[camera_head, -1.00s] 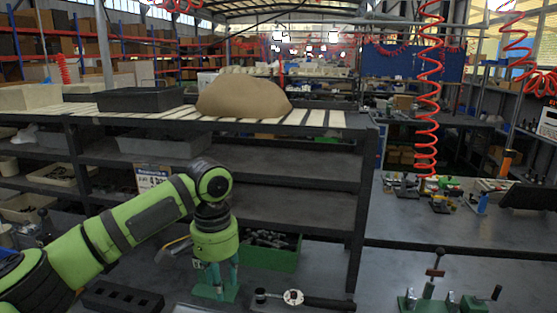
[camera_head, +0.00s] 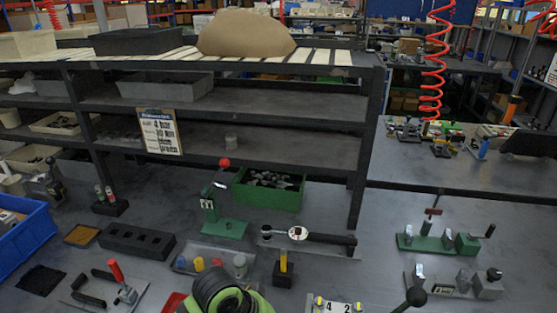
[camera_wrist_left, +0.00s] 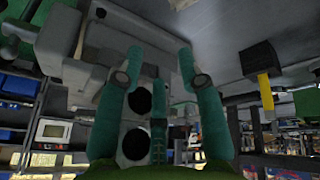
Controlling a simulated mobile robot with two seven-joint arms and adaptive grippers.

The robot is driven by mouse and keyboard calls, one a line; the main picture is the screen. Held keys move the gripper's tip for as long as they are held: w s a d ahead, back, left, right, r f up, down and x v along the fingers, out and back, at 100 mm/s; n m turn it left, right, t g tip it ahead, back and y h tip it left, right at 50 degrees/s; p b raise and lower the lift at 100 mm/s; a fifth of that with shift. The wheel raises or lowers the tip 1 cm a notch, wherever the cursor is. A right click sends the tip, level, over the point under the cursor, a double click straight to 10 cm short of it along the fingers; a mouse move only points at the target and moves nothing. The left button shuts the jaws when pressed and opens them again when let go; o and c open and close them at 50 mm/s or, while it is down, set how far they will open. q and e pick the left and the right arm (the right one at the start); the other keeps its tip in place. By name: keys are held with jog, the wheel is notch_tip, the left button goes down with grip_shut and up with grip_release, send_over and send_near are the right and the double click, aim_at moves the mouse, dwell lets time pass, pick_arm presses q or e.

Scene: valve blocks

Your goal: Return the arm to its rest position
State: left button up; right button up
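My left arm (camera_head: 228,294) shows in the head view only as a green and black joint at the bottom edge; its gripper is out of that view. Behind the fingers are a grey block-like shape and dark round openings, which I cannot identify for sure. My right arm and gripper are not in view.
Under my arm joint is a bench with a plate of coloured pegs (camera_head: 198,264), a black block with holes (camera_head: 135,241), a green stand with a red knob (camera_head: 225,220), a yellow-handled block (camera_head: 283,271) and a blue bin (camera_head: 24,240). A shelf (camera_head: 258,136) stands behind.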

pick_arm(q)
jog(key=s+a+f+n, duration=0.1)
jog(key=s+a, duration=0.1)
jog(key=s+a+f+n+t, duration=0.1)
jog(key=s+a+f, duration=0.1)
jog(key=s+a, duration=0.1)
jog(key=s+a+f+n+t, duration=0.1)
jog(key=s+a, duration=0.1)
jog(key=shift+s+a+f+y, duration=0.15)
jog(key=shift+a+f+y, duration=0.05)
jog(key=shift+a+y, duration=0.2)
jog(key=s+a+f+n+y, duration=0.1)
jog(key=s+a+n+y, duration=0.2)
jog(key=s+a, duration=0.6)
notch_tip(320, 180, down, 28)
jog(key=a+g+b, duration=0.1)
jog(key=a+b, duration=0.1)
jog(key=b, duration=0.3)
jog(key=s+a+f+g+b, duration=0.1)
jog(key=s+f+b, duration=0.4)
jog(key=s+f, duration=1)
notch_tip(320, 180, down, 4)
jog(key=shift+s+a+f+m+y, duration=0.2)
jog(key=shift+s+a+m+y, duration=0.2)
jog(key=shift+a, duration=0.2)
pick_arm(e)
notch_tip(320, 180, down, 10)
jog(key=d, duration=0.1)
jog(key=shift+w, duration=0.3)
